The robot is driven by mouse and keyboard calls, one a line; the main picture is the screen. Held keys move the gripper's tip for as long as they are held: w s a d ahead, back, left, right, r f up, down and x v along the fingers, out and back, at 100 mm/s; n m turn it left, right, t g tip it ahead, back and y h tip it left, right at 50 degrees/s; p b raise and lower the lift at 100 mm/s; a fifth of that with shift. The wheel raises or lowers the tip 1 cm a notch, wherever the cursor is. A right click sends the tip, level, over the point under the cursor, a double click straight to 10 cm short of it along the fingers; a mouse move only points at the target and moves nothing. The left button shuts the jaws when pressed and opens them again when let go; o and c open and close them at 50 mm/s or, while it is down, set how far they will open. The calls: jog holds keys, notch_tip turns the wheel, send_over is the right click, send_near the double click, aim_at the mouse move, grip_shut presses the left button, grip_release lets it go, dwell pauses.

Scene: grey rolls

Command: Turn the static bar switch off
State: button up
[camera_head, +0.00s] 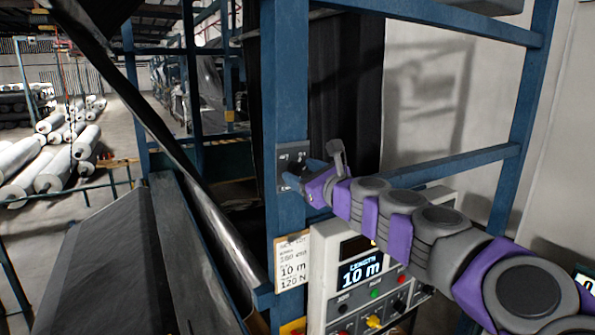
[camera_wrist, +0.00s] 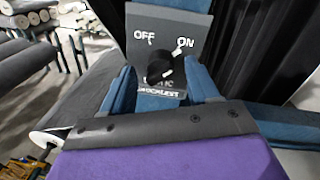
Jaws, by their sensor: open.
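The static bar switch is a black rotary knob (camera_wrist: 164,64) on a grey plate marked OFF at left and ON at right. The knob's pointer is tilted up and right, toward ON. In the wrist view my gripper (camera_wrist: 161,72) is open, with one blue finger on each side of the knob; I cannot tell whether either finger touches it. The lettering under the knob is partly hidden.
A control box (camera_head: 365,275) with a "10 m" display and several buttons stands below my arm. A paper card (camera_head: 292,262) hangs left of it. Blue frame beams surround the post. A dark roller (camera_head: 100,265) lies at left, and grey rolls (camera_head: 65,160) lie on the floor behind.

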jog(key=shift+w+d+r, duration=0.1)
jog(key=shift+w+d, duration=0.2)
jog(key=shift+w, duration=0.1)
jog(key=shift+a, duration=0.5)
jog(key=shift+c, duration=0.3)
jog(key=shift+a, duration=0.35)
jog(key=shift+c, duration=1.4)
jog(key=shift+d, duration=0.3)
jog(key=c, duration=0.5)
jog(key=shift+c, duration=0.6)
